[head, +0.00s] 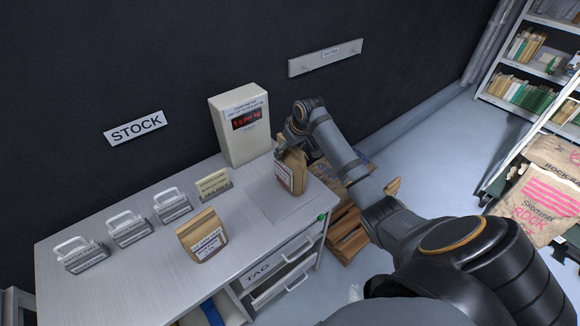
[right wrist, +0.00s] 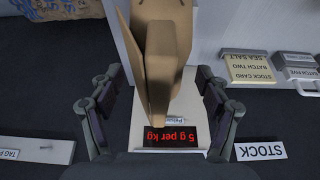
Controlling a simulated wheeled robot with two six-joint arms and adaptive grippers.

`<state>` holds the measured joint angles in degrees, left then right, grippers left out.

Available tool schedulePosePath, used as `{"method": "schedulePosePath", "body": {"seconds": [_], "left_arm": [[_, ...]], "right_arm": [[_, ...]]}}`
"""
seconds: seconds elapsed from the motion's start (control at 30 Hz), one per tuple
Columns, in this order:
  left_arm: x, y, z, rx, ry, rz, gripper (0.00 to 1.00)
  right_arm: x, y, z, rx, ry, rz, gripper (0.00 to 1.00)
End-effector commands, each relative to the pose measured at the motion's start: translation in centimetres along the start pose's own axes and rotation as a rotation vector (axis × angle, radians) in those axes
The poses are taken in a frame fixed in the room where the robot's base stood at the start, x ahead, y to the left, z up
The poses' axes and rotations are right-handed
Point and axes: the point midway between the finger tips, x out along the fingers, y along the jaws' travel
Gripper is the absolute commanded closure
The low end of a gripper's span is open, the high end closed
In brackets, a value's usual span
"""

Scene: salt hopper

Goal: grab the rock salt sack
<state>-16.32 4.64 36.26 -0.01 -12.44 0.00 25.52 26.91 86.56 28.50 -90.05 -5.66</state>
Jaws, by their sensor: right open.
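Large printed sacks with ROCK on them are at the right of the head view: one with pink lettering (head: 538,207) in front and a tan one (head: 556,154) behind it. My right gripper (head: 284,147) is far from them, at the top of a small brown paper bag (head: 291,173) on the counter's right part. In the right wrist view, my right gripper (right wrist: 160,82) is open, with a finger on each side of the bag (right wrist: 158,55). The bag's label is too small to read. My left gripper is not in view.
A beige box with a red display (head: 246,120) stands behind the bag. Another paper bag (head: 203,237) and several handled grey holders (head: 129,229) are on the counter (head: 110,285). A wooden crate (head: 347,236) is beside it. Shelves (head: 530,104) stand at the right.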

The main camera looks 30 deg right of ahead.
Motion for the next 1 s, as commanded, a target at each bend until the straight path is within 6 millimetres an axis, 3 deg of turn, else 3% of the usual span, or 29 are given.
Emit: {"method": "schedulePosePath", "body": {"seconds": [0.07, 0.2, 0.47, 1.0], "left_arm": [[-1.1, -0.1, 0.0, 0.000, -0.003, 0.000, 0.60], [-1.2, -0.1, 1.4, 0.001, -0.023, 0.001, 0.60], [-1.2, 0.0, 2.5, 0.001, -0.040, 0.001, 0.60], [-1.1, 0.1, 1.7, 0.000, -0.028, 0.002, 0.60]], "right_arm": [[1.1, 0.1, 0.1, 0.002, -0.004, -0.004, 0.24], [3.0, 0.1, 0.1, 0.001, -0.001, -0.003, 0.24], [3.4, 0.1, 0.2, 0.000, 0.000, -0.001, 0.25], [3.4, 0.1, 0.1, 0.000, 0.000, -0.001, 0.98]]}}
